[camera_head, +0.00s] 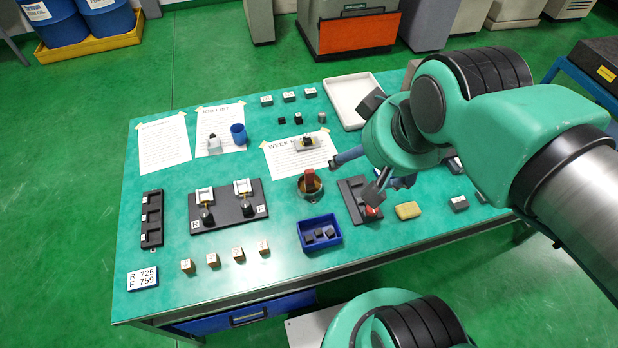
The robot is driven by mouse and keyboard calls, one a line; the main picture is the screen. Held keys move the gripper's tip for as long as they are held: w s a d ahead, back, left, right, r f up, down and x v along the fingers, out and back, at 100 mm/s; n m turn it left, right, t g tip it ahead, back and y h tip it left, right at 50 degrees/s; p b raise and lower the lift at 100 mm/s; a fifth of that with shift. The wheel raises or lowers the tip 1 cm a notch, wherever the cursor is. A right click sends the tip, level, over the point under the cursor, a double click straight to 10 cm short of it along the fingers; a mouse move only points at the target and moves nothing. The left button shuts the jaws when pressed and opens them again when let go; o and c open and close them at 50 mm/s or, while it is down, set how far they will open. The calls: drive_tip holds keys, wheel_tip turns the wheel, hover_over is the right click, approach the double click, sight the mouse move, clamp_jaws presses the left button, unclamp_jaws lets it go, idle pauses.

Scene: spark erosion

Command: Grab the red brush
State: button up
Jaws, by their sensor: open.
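A small red object (372,211), which may be the red brush, sits at the front right of a dark flat holder (350,204) on the green table. My gripper (374,194) points down over that holder, with its fingertips just above or beside the red object. It is open; I cannot tell whether it touches the object. The gripper and its fingers hide part of the red object and of the holder. A brown-red upright block (310,180) stands in a round dish (311,191) to the left.
A blue bin (306,231) with dark blocks stands left of the holder, and a yellow sponge (408,210) lies close on its right. A dark two-station fixture (229,209) is further left. A white tray (335,103) is at the back. My arm hides the table's right part.

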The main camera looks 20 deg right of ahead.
idle(0.3)
drive_tip(key=c, duration=0.9)
drive_tip(key=shift+c, duration=0.2)
drive_tip(key=shift+w, duration=0.15)
drive_tip(key=w+a+f+y+p, duration=0.1)
drive_tip(key=w+a+f+p, duration=0.2)
drive_tip(key=w, duration=0.5)
drive_tip(key=w+a+f+p, duration=0.1)
drive_tip(key=w+f+p, duration=0.2)
drive_tip(key=w+f, duration=0.3)
drive_tip(key=w+f+p, duration=0.3)
drive_tip(key=f, duration=0.5)
drive_tip(key=w+d+f+h+p, duration=0.1)
drive_tip(key=w+f+p, duration=0.2)
drive_tip(key=f, duration=0.4)
drive_tip(key=shift+w+f+g, duration=0.3)
drive_tip(key=shift+f+g, duration=0.05)
drive_tip(key=shift+g, duration=0.05)
